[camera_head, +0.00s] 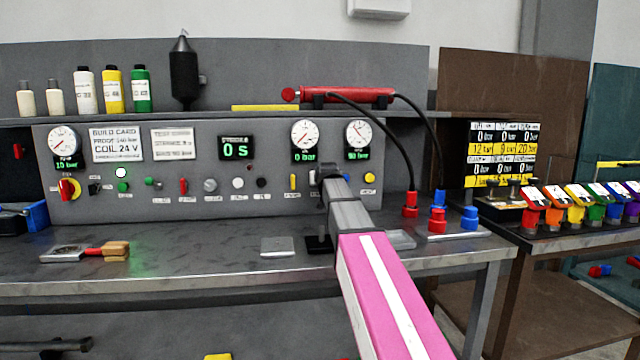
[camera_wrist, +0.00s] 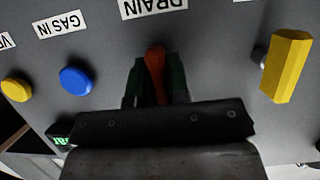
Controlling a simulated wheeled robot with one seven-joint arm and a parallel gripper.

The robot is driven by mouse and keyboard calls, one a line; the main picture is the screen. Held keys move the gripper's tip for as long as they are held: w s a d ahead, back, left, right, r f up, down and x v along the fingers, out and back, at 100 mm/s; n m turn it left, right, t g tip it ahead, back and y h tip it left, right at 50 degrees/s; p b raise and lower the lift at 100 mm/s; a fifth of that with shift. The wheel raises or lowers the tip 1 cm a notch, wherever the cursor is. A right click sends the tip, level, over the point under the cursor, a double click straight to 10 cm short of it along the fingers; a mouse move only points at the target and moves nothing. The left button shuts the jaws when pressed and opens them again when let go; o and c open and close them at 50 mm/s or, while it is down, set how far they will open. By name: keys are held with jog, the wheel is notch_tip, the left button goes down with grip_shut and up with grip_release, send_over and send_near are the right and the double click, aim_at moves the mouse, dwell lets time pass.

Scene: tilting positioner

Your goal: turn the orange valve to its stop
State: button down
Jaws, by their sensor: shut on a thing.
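The orange valve (camera_wrist: 155,62) is a small handle on the grey panel under the DRAIN label, seen upside down in the wrist view. My gripper (camera_wrist: 156,84) is shut on it, with one dark green finger on each side. Only the handle's outer end shows between the fingers, and its base is hidden. In the head view my gripper (camera_head: 328,172) is against the panel below the right-hand gauges, and my arm and gripper hide the valve. I cannot tell how far it is turned.
A yellow handle (camera_wrist: 287,66) sticks out to one side of the valve; a blue button (camera_wrist: 76,80) and a yellow button (camera_wrist: 16,88) sit on the other. A black hose (camera_head: 400,140) hangs right of my gripper.

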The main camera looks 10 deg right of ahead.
jog(key=c, duration=1.1)
grip_release()
jog(key=v, duration=1.1)
